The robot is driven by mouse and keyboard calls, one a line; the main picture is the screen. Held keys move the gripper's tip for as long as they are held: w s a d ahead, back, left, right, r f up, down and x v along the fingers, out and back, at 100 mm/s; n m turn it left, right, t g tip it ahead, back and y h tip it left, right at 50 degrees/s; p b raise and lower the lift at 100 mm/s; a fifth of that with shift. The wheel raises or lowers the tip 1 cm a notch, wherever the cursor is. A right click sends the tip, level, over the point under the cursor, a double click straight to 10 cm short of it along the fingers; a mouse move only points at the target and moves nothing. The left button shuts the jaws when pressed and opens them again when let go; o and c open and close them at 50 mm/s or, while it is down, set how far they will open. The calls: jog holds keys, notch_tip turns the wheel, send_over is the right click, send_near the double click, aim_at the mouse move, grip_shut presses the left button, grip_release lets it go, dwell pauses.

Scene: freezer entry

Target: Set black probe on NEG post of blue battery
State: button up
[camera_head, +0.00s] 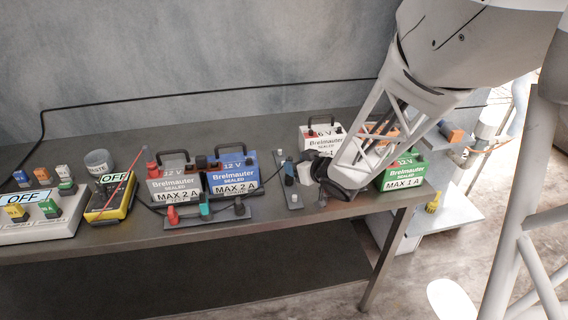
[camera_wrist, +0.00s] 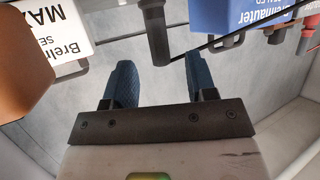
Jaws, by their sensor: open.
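The blue battery (camera_head: 232,176) stands upright on the bench, labelled 12 V and MAX 2 A. It shows upside down at the top right of the wrist view (camera_wrist: 240,14). Which of its posts is NEG is too small to tell. A black upright cylinder (camera_wrist: 154,32), which looks like the black probe, stands beyond my fingertips in the wrist view, between the two fingers in the picture. My gripper (camera_wrist: 163,75) is open and empty, its blue-padded fingers apart. In the head view my forearm hides most of the gripper, to the right of the blue battery.
A grey battery (camera_head: 175,186) stands left of the blue one, a white battery (camera_head: 318,136) and a green battery (camera_head: 402,174) to the right. A yellow meter reading OFF (camera_head: 108,198) lies at left. A narrow rack with knobs (camera_head: 294,199) stands between blue battery and arm.

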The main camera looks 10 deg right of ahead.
jog(key=shift+w+a+f, duration=0.1)
jog(key=shift+w+a, duration=0.05)
jog(key=shift+w, duration=0.05)
dwell(0.3)
jog(key=shift+x, duration=2.6)
grip_shut()
jog(key=shift+r, duration=0.25)
